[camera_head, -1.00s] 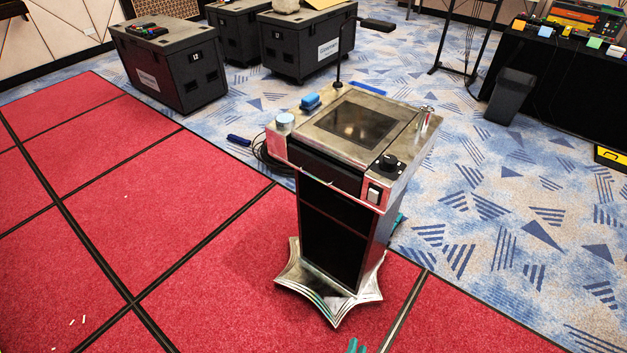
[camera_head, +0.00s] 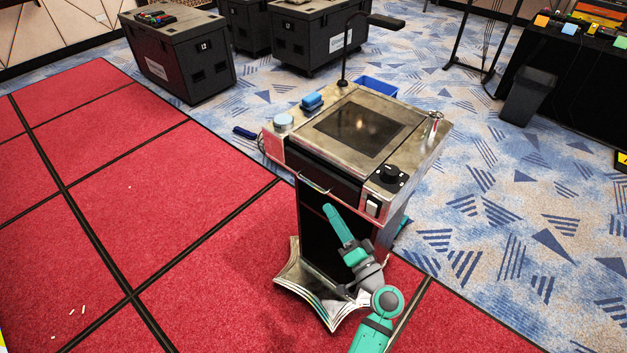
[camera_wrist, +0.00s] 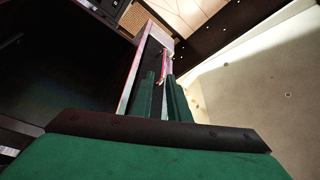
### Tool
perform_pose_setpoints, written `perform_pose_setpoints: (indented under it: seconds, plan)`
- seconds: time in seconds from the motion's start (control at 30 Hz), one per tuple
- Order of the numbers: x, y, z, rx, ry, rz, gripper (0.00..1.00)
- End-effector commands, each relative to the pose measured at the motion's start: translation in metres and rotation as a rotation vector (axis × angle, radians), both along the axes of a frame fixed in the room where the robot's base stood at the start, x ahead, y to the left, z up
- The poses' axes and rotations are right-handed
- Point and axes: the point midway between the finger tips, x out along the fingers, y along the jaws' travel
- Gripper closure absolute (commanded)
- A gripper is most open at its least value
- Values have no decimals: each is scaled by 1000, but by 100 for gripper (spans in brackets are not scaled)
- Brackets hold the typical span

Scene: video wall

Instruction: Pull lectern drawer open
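The lectern (camera_head: 420,133) stands upright on its star-shaped metal base, with a sloping metal top. Its dark drawer front (camera_head: 330,178) sits just under the front edge and looks shut. A thin metal handle (camera_head: 314,187) shows on the drawer's lower left. My gripper (camera_head: 327,207) points up toward the handle from just below it, in front of the dark column. In the wrist view the two green fingers of my gripper (camera_wrist: 160,76) stand apart with a narrow gap. A thin reddish strip shows beyond their tips; I cannot tell if it is the handle. I see nothing clearly held.
On the lectern top are a blue block (camera_head: 312,101), a round pale-blue-topped item (camera_head: 283,122), a black knob (camera_head: 389,173) and a gooseneck lamp (camera_head: 345,55). Black cases (camera_head: 180,55) stand behind.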

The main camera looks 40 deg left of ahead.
Motion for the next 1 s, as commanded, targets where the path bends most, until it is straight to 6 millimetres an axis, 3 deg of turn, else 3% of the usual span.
perform_pose_setpoints:
  seconds: [0.27,0.5,0.7,1.0]
  plan:
    - [4,34,10,9,-7,31,85]
    - [22,71,18,8,-4,28,85]
    - [37,89,23,7,-5,16,85]
    - [43,100,26,7,-4,13,85]
